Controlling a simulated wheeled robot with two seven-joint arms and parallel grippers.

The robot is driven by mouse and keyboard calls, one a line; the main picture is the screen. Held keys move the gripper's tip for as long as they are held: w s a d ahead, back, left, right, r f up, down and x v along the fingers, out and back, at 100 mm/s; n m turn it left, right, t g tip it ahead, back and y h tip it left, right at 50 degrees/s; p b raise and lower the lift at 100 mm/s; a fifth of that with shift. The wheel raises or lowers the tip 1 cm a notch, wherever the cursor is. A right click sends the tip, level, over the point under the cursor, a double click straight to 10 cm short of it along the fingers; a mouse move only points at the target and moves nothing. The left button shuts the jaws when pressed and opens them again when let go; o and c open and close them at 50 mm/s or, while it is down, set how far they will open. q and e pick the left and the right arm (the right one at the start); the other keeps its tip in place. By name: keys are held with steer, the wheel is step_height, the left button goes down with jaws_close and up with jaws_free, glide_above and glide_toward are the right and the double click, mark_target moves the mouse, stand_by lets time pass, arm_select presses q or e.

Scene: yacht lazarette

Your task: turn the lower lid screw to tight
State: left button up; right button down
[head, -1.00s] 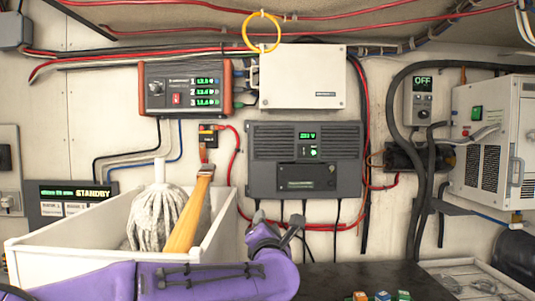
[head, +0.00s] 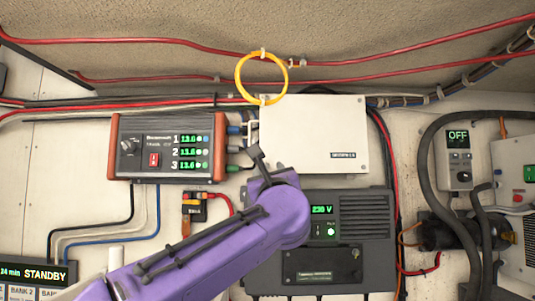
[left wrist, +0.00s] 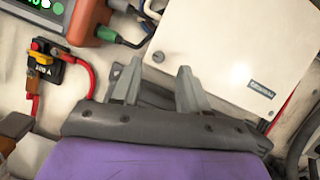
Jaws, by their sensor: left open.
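The cream box with its flat lid (head: 315,130) is mounted on the wall, right of centre in the head view. It also fills the upper right of the left wrist view (left wrist: 225,45). A small dark lid screw (left wrist: 158,57) shows near the lid's lower left corner in the left wrist view. My left gripper (head: 262,160) is in front of that corner in the head view and covers part of it. In the left wrist view its two grey fingers (left wrist: 160,68) are apart and empty, with the screw just beyond the gap. Contact cannot be told. My right gripper is not in view.
An orange-ended charger (head: 160,148) is left of the box, with plugs and cables between them. A dark inverter (head: 345,235) is directly below. A yellow ring (head: 262,78) hangs at the box's top left. Thick black cables (head: 435,180) run at the right.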

mark_target(266, 166)
arm_select(q)
steer(key=p+x, duration=0.2)
steer(key=x, duration=0.2)
steer(key=shift+w+p, duration=0.25)
steer(key=shift+p, duration=0.15)
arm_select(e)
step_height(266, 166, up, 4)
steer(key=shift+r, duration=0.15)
arm_select(q)
steer(key=shift+s, duration=0.1)
steer(key=shift+f, duration=0.1)
jaws_close()
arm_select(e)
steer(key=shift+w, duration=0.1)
